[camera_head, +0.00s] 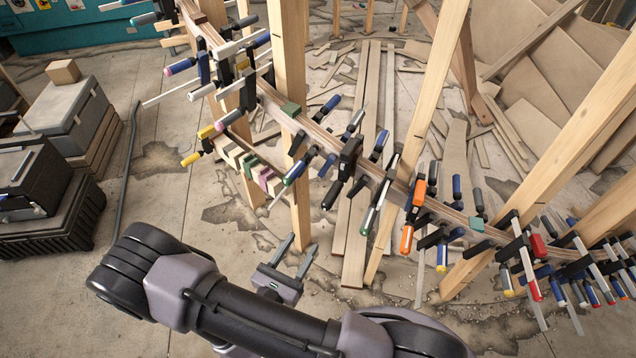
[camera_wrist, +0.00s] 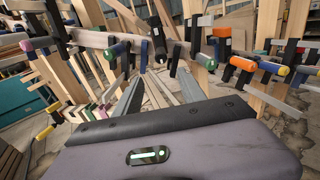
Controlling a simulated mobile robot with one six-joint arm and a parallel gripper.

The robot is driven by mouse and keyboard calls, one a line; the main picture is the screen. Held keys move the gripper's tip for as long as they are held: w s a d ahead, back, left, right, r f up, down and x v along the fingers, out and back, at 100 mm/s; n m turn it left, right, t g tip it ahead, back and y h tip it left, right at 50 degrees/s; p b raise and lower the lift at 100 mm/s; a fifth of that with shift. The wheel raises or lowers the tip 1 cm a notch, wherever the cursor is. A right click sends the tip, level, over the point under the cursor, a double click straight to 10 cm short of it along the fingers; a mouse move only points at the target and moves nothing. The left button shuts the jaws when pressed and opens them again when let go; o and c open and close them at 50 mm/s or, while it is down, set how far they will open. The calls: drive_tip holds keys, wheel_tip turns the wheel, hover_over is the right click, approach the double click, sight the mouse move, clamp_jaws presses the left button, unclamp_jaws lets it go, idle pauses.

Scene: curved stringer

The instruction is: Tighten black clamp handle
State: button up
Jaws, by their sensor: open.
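A curved laminated wooden stringer (camera_head: 323,137) runs from upper left to lower right, held by many bar clamps. A black clamp handle (camera_head: 332,194) hangs below its middle; other dark handles are near it, and I cannot tell which one the task means. In the wrist view a dark upright clamp part (camera_wrist: 158,38) stands ahead, just above the fingers. My gripper (camera_head: 299,252) is open and empty, below and in front of the stringer's middle, apart from every clamp. Its two fingers also show in the wrist view (camera_wrist: 160,92), spread and pointing toward the clamps.
Orange-handled clamps (camera_head: 407,238) hang right of the middle, and yellow ones (camera_head: 191,159) at left. Wooden posts (camera_head: 291,60) carry the stringer. Black crates (camera_head: 52,205) stand at left. Loose boards lie on the floor behind. The floor between crates and stringer is mostly clear.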

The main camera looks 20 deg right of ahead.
sight(331, 197)
drive_tip(key=b+x, duration=0.3)
drive_tip(key=x, duration=1.4)
drive_tip(key=shift+w+d, duration=0.1)
drive_tip(key=shift+d, duration=0.15)
clamp_jaws()
